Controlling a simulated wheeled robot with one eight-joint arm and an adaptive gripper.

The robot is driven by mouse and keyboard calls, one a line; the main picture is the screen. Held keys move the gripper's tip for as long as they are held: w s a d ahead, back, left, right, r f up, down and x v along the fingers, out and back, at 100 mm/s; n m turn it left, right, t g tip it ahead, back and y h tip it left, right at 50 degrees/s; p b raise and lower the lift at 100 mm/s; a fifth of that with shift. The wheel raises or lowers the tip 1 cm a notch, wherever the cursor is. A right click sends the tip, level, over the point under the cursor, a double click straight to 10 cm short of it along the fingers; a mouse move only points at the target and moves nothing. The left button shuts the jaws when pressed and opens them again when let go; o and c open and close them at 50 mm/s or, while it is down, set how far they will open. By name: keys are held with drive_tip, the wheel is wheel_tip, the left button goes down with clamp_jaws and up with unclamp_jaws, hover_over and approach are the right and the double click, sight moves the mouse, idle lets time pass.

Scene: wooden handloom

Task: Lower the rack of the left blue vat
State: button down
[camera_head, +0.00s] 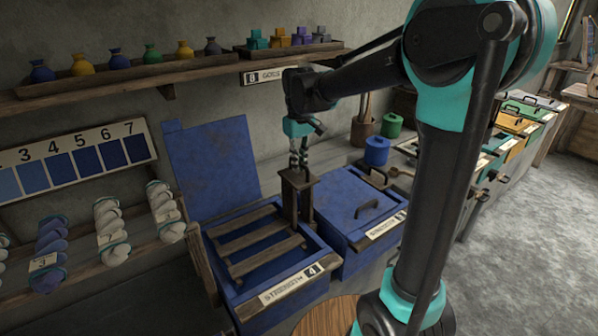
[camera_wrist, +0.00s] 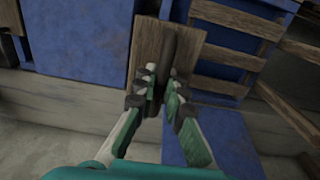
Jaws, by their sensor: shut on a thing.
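The left blue vat (camera_head: 268,318) stands open with its blue lid (camera_head: 212,165) upright behind it; its label reads STRENGTH 4. Its wooden rack (camera_head: 254,234), made of slats, lies about level with the rim; its exact height is hard to tell. A wooden upright with a dark handle (camera_head: 297,185) rises at the rack's right side. My gripper (camera_head: 298,163) points down at the top of this upright. In the wrist view, my gripper (camera_wrist: 164,84) is shut on the dark handle (camera_wrist: 169,48), and the rack slats (camera_wrist: 228,50) show to the right.
The right blue vat (camera_head: 352,208) is closed, with a handle on its lid. Blue and green canisters (camera_head: 377,150) stand behind it. A shelf (camera_head: 130,82) with small bottles runs above. Yarn skeins (camera_head: 110,230) hang at left. A round wooden top (camera_head: 328,316) is in front.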

drive_tip(key=shift+f, duration=9.1)
drive_tip(key=shift+c, duration=1.6)
unclamp_jaws()
wheel_tip(320, 180, up, 7)
